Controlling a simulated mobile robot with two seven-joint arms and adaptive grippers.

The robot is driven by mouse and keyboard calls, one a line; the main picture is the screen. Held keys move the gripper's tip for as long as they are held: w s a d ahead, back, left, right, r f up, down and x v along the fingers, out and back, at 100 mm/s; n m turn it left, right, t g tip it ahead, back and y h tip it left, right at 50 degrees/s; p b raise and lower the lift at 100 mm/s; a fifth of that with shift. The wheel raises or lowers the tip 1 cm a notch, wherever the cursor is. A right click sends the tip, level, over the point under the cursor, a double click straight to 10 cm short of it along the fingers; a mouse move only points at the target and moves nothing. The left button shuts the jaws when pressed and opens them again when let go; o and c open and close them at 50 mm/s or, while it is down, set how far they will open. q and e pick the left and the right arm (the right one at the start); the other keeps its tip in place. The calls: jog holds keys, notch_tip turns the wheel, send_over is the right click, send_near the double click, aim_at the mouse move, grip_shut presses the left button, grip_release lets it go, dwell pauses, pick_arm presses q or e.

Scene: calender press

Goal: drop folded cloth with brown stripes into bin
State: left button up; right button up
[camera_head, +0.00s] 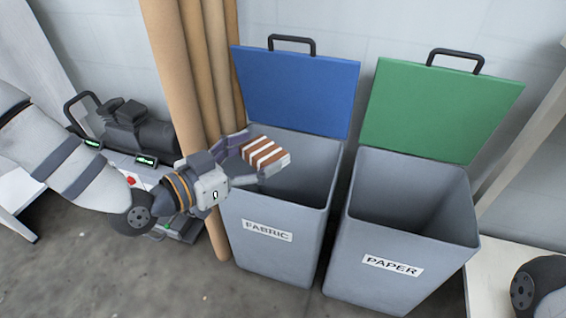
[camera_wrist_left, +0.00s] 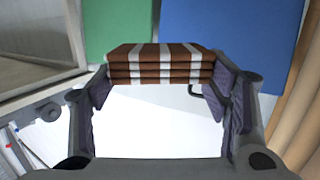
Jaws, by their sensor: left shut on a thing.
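The folded cloth (camera_head: 265,153) has brown and white stripes. My left gripper (camera_head: 250,160) is shut on it. In the left wrist view the cloth (camera_wrist_left: 160,64) shows as a stack of folded layers between the two fingers (camera_wrist_left: 160,92). In the head view the cloth appears over the opening of the grey bin labelled FABRIC (camera_head: 267,232), whose blue lid (camera_head: 297,88) stands open. The bin's visible inside looks empty, though its bottom is hidden. My right gripper is not in view.
A grey bin labelled PAPER (camera_head: 392,264) with an open green lid (camera_head: 441,108) stands to the right. Tall brown rolls (camera_head: 172,75) lean behind the left of the FABRIC bin. A machine with a dark top (camera_head: 140,130) stands at the left. Grey floor (camera_head: 110,280) shows in front.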

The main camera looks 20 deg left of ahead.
pick_arm(q)
jog(key=w+a+f+n+t+y+b, duration=0.1)
jog(key=w+f+n+y+b, duration=0.4)
jog(key=w+f+b, duration=0.9)
jog(key=f+t+y+b, duration=0.1)
jog(key=y+b, duration=0.1)
jog(key=b, duration=0.3)
jog(key=shift+w+a+f+n, duration=0.2)
jog(key=shift+a+f+n, duration=0.05)
jog(key=shift+a+n, duration=0.05)
jog(key=o, duration=1.2)
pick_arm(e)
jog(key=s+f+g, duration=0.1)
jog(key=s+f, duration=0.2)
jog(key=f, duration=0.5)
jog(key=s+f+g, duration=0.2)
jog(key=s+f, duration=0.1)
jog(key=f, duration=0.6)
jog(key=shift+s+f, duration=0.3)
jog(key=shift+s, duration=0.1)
pick_arm(q)
jog(key=s, duration=0.5)
jog(key=s+r, duration=0.1)
jog(key=s, duration=0.1)
jog(key=shift+s+a, duration=0.15)
jog(key=shift+s, duration=0.1)
